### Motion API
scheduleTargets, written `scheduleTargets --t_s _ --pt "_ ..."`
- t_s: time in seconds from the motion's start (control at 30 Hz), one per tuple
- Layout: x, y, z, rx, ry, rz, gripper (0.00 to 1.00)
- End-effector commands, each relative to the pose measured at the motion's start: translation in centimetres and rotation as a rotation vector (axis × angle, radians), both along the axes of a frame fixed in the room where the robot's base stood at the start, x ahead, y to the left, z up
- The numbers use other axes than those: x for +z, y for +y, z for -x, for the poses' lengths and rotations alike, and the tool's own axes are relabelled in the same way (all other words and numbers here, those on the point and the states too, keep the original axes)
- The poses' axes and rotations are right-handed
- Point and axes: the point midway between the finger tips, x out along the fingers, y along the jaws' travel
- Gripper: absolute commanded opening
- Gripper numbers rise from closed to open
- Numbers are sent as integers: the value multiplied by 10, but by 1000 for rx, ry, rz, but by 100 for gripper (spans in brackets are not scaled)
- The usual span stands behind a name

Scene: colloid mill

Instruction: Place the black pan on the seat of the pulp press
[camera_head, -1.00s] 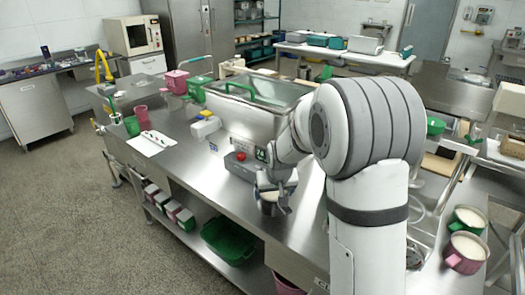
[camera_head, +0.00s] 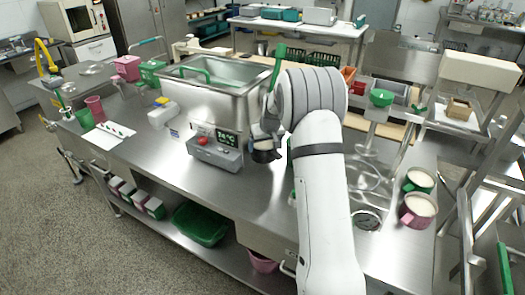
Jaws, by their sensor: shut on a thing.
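My gripper (camera_head: 267,140) is at the middle of the steel bench, just right of the tank's control box. It is shut on a small dark pan (camera_head: 265,155), held above the bench top. My wrist hides part of the pan, and its contents cannot be made out now. To the right of my arm stands a metal frame with rings (camera_head: 368,182) and a round dial (camera_head: 368,219) near its foot. This looks like the pulp press. My arm hides its left side, and I cannot tell its seat clearly.
A steel tank (camera_head: 205,100) with a control box (camera_head: 215,152) stands left of my gripper. A green pot (camera_head: 419,181) and a pink pot (camera_head: 418,210) with pale contents stand right of the rings. Bare bench lies in front of the control box.

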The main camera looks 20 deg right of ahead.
Motion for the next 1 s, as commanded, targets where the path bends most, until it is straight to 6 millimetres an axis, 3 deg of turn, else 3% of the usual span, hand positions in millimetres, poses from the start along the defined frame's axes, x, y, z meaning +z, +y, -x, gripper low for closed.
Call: scheduleTargets --t_s 0.2,0.57,0.6,0.73,1.0 --pt "-32 2 1 1 2 1 53" --pt "-38 2 1 1 0 0 53" --pt "-37 2 1 1 2 0 90" --pt "-37 2 1 1 2 0 100" --pt "-34 3 1 2 2 0 100"
